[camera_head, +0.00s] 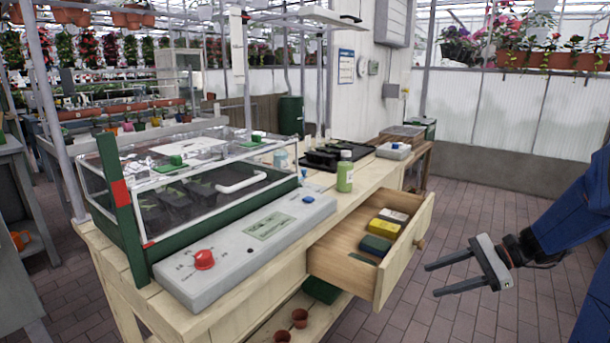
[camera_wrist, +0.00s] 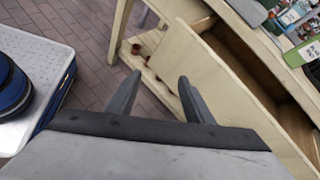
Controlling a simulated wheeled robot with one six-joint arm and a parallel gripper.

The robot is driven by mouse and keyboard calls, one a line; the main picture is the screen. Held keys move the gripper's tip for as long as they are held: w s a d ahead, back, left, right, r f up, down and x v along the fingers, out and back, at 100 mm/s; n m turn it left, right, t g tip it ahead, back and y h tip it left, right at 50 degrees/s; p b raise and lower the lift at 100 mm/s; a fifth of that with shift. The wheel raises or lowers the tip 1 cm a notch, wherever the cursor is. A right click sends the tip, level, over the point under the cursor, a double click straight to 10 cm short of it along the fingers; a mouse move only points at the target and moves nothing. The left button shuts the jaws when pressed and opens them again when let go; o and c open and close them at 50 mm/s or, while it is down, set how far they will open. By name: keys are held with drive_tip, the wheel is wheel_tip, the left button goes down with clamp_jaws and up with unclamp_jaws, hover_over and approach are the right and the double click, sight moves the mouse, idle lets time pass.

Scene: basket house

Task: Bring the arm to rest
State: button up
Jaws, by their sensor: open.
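My gripper (camera_head: 450,278) is open and empty, held in the air to the right of the open drawer (camera_head: 338,262) in the head view. My blue arm comes in from the right edge. In the wrist view the two dark fingers of my gripper (camera_wrist: 158,92) stand apart with nothing between them. The drawer's wooden front (camera_wrist: 235,85) is close beyond and to the right of the fingers there. I cannot tell from the wrist view whether a finger touches it; in the head view they are apart.
The drawer sticks out from the wooden workbench (camera_head: 352,215) and holds yellow (camera_head: 384,227), dark green (camera_head: 375,246) and pale blocks. A green bottle (camera_head: 345,171), a grey control box (camera_head: 245,252) and a clear-lidded propagator (camera_head: 190,190) stand on the bench. Brick floor (camera_head: 480,215) lies free beyond my gripper.

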drive_tip(key=s+a+r+n+t+h, duration=0.1)
drive_tip(key=s+a+n+h, duration=0.1)
drive_tip(key=s+n+h, duration=0.4)
drive_tip(key=s+a+r+n+t+h, duration=0.1)
drive_tip(key=s+a+n+h, duration=0.2)
drive_tip(key=s+n, duration=0.7)
drive_tip(key=s+h, duration=0.2)
drive_tip(key=s, duration=0.4)
drive_tip(key=shift+s+a+r+h, duration=0.2)
drive_tip(key=shift+s+a+h, duration=0.1)
drive_tip(key=shift+s+h, duration=0.1)
